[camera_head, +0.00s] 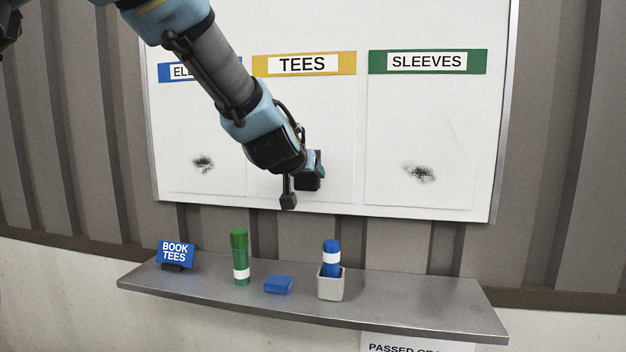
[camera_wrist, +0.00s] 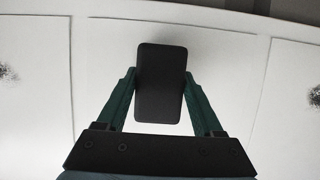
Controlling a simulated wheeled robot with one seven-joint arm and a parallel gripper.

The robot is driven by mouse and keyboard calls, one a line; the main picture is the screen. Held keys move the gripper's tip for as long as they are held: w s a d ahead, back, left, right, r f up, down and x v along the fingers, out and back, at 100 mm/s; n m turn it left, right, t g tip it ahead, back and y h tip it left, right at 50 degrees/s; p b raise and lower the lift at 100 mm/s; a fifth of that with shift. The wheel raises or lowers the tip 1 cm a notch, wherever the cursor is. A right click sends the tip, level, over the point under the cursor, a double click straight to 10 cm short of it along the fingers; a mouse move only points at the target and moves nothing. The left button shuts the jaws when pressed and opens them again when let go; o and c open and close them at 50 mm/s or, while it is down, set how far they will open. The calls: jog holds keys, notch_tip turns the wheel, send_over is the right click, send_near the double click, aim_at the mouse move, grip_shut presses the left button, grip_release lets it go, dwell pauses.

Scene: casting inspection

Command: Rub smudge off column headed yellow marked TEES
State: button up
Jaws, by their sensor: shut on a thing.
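The whiteboard (camera_head: 365,20) carries a column with a yellow header marked TEES (camera_head: 303,64), between a blue-headed column and a green one marked SLEEVES (camera_head: 427,61). My gripper (camera_head: 313,175) is in front of the lower part of the TEES column. In the wrist view my gripper (camera_wrist: 160,85) is shut on a dark block-shaped eraser (camera_wrist: 160,100), held between its two green fingers. The visible part of the TEES column looks white; my arm hides some of it in the head view. I cannot tell whether the eraser touches the board.
Dark smudges lie low in the blue column (camera_head: 203,163) and the SLEEVES column (camera_head: 419,173). Below, a grey shelf (camera_head: 400,309) holds a BOOK TEES sign (camera_head: 175,252), a green marker (camera_head: 240,255), a blue block (camera_head: 278,284) and a grey cup (camera_head: 330,286) with a blue marker (camera_head: 331,257).

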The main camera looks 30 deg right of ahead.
jog(key=shift+w+a+b, duration=0.35)
jog(key=shift+w+a, duration=0.2)
jog(key=shift+w, duration=0.15)
jog(key=w+a+b, duration=0.2)
jog(key=a+b, duration=0.1)
jog(key=b, duration=0.2)
jog(key=shift+w+b, duration=0.35)
jog(key=shift+s, duration=0.15)
jog(key=shift+s+a+b, duration=0.45)
jog(key=shift+s+a, duration=1.6)
jog(key=shift+s, duration=0.1)
jog(key=shift+s, duration=0.1)
jog(key=shift+s+a, duration=1)
jog(key=shift+r, duration=0.1)
